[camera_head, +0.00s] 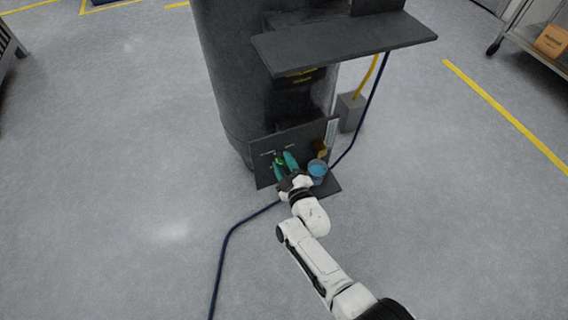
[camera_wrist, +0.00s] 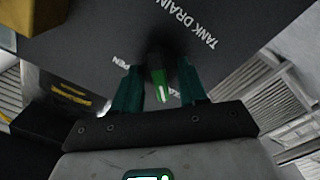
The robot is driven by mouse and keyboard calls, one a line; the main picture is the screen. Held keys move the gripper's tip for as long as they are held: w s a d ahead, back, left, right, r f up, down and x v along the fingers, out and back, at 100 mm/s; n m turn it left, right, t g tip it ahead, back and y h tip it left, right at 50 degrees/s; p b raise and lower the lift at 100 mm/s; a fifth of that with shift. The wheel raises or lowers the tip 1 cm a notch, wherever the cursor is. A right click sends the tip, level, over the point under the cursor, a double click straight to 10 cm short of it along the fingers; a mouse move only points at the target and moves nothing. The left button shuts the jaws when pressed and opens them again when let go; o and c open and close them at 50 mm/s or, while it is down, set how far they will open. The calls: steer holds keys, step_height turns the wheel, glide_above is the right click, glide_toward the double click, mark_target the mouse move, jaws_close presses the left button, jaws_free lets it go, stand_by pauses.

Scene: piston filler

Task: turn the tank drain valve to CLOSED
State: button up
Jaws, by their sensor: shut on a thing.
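The tank drain valve's green handle (camera_wrist: 158,80) has a white line on it and lies between my gripper's two teal fingers (camera_wrist: 159,92) in the wrist view. My gripper is shut on the handle. The dark panel (camera_wrist: 90,30) behind it carries the white words TANK DRAIN and a partly hidden word ending in PEN. More lettering beside the fingers is mostly covered. In the head view my gripper (camera_head: 285,165) is at the low panel (camera_head: 262,170) at the foot of the dark tank (camera_head: 222,80), with a bit of the green handle (camera_head: 279,160) showing.
A cup with blue contents (camera_head: 317,169) stands just right of my gripper, below a brass-coloured part (camera_head: 319,149). A dark shelf (camera_head: 345,42) juts out above. A dark blue hose (camera_head: 228,245) runs over the floor.

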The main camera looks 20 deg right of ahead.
steer(key=o, duration=1)
steer(key=shift+o, duration=0.2)
steer(key=shift+s, duration=0.1)
steer(key=s+p, duration=0.5)
steer(key=s, duration=0.5)
steer(key=shift+s, duration=0.35)
steer(key=shift+w, duration=0.1)
steer(key=s+d+r+m+g, duration=0.35)
steer(key=s+g, duration=0.25)
steer(key=s, duration=0.3)
steer(key=s+d+r+m+g, duration=0.25)
steer(key=s+r+g, duration=0.25)
steer(key=s, duration=0.4)
steer(key=s+d+r+m+g, duration=0.2)
steer(key=s+r+m+g, duration=0.3)
steer(key=s, duration=0.4)
step_height(320, 180, up, 21)
steer(key=n+g+p, duration=0.1)
steer(key=p, duration=2.2)
steer(key=shift+s+r, duration=0.2)
steer(key=shift+s, duration=0.05)
